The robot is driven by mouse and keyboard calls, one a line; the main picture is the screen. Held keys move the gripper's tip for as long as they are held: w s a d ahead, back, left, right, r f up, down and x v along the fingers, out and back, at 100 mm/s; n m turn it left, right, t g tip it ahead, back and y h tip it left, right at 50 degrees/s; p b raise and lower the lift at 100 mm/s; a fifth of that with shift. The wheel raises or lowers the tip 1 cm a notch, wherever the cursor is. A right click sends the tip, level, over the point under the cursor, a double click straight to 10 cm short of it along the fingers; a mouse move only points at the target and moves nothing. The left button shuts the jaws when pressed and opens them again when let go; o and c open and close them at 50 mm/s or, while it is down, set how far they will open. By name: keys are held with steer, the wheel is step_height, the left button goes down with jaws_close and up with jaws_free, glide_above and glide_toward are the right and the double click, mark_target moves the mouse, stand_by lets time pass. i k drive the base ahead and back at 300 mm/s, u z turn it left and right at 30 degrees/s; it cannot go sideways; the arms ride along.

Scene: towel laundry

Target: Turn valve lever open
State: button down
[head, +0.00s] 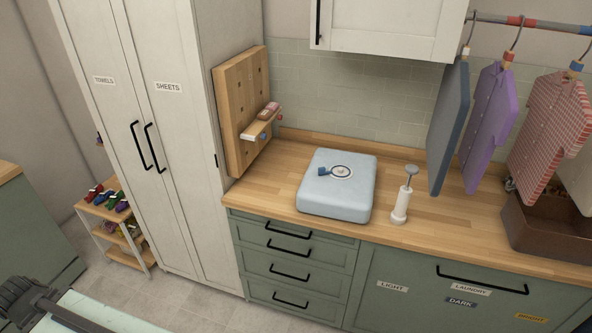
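A pale blue, rounded, flat block (336,196) lies on the wooden counter, near the middle of the head view. On its top is a small round white valve (343,171). A short blue lever (324,171) sticks out from the valve toward the left. The picture is too small to tell whether the valve is open or shut. My gripper does not show in the head view, and nothing is touching the lever. A dark piece at the bottom left corner may be part of my own body.
A white hand pump (402,204) stands right of the block. A wooden pegboard (240,109) with a small shelf stands at left, against a tall white cabinet (160,150). Shirts hang at right above a brown bin (545,226). The counter (270,190) is clear left of the block.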

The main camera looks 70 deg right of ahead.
mark_target(321, 170)
steer(key=u, duration=0.05)
steer(key=i, duration=0.95)
steer(key=z, duration=1.55)
